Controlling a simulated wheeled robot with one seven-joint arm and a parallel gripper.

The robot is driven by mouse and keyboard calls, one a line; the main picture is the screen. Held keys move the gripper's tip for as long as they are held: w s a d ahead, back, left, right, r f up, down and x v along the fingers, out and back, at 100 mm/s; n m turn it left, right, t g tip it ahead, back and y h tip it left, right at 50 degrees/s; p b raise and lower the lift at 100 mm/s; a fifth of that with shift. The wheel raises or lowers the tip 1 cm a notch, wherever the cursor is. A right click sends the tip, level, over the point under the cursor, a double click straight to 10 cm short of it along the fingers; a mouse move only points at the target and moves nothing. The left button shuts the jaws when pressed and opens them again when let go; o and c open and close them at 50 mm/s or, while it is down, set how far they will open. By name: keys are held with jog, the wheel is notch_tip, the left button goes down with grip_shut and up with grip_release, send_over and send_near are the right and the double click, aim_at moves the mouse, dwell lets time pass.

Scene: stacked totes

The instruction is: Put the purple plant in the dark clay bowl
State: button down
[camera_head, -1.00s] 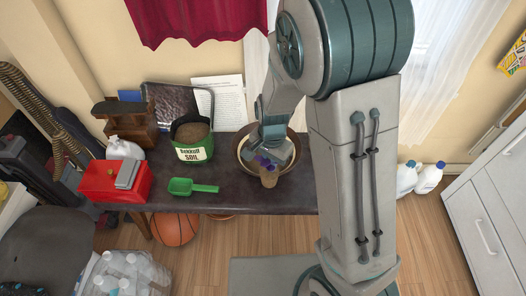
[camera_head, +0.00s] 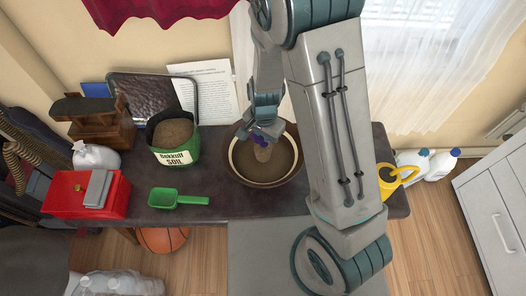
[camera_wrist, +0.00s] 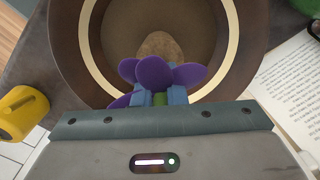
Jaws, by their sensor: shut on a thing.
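The purple plant (camera_wrist: 172,74) has purple petals and a tan root ball (camera_head: 263,154). My gripper (camera_head: 264,137) is shut on the plant near its petals, and the root ball hangs below the jaws. The dark clay bowl (camera_head: 234,174) is round and brown with a pale inner ring and brown soil inside. It stands on the dark table. In both views the plant lies over the inside of the bowl. I cannot tell whether the root ball touches the soil. In the wrist view the bowl (camera_wrist: 238,60) surrounds the root ball.
A yellow watering can (camera_head: 388,180) is to the right. Paper (camera_head: 212,85) stands behind. The table front between scoop and bowl is clear.

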jog(key=shift+f+b, duration=0.6)
jog(key=shift+f, duration=2.1)
jog(key=shift+f, duration=0.2)
jog(key=c, duration=1.5)
grip_release()
jog(key=shift+r, duration=0.2)
